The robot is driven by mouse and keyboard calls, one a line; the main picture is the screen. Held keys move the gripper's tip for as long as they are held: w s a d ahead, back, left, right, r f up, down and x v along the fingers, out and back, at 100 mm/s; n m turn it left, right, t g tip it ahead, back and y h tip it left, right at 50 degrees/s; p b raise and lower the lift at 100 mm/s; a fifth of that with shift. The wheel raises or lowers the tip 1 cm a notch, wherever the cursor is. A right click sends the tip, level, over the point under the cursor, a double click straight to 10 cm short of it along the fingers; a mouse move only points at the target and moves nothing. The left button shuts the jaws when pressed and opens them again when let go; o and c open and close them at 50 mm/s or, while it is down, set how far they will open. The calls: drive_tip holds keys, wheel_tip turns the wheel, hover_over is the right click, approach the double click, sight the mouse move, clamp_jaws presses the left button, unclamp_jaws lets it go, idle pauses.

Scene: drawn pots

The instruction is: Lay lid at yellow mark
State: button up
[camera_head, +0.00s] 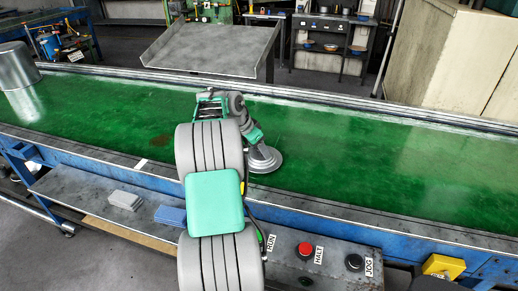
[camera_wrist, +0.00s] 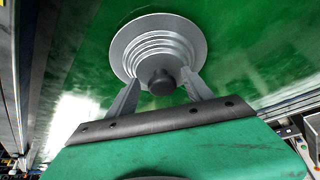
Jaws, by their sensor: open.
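The lid (camera_head: 266,163) is a round grey metal disc at the near side of the green belt. It appears to rest on the belt, though my arm hides part of it. The wrist view shows its stepped rings and the dark knob (camera_wrist: 161,82) in the middle. My gripper (camera_head: 258,146) is over the lid. In the wrist view its two fingers stand apart, one to each side of the knob, open. I see no yellow mark on the visible belt; my arm covers part of it.
The green conveyor belt (camera_head: 400,170) has wide free room to the right. A metal pot (camera_head: 16,66) stands at the far left. A control panel (camera_head: 318,262) with buttons and a yellow part (camera_head: 443,266) are along the near side. A grey tray table (camera_head: 212,50) stands behind.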

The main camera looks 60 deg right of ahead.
drive_tip(key=v, duration=1.2)
drive_tip(key=w+a+n+t, duration=0.2)
drive_tip(key=w+a+n, duration=0.2)
drive_tip(key=a, duration=0.6)
drive_tip(key=w+a+n+t+y, duration=0.1)
drive_tip(key=w+a+n, duration=0.35)
drive_tip(key=a, duration=0.45)
drive_tip(key=w+a+n+t, duration=0.25)
drive_tip(key=a+n, duration=0.25)
drive_tip(key=a, duration=0.5)
drive_tip(key=s+a+f+n+y, duration=0.1)
drive_tip(key=s+a+f+n, duration=0.1)
drive_tip(key=a, duration=0.5)
drive_tip(key=s+a+f+n+y, duration=0.1)
drive_tip(key=s+a+f+n, duration=0.1)
drive_tip(key=a, duration=0.6)
drive_tip(key=s+a+f+n+y, duration=0.1)
drive_tip(key=s+a+f+n, duration=0.1)
drive_tip(key=a+n, duration=0.3)
drive_tip(key=s+a, duration=0.1)
drive_tip(key=a, duration=0.2)
drive_tip(key=shift+s+f+n+y, duration=0.15)
drive_tip(key=shift+s+n+y, duration=0.2)
drive_tip(key=shift+s+y, duration=0.05)
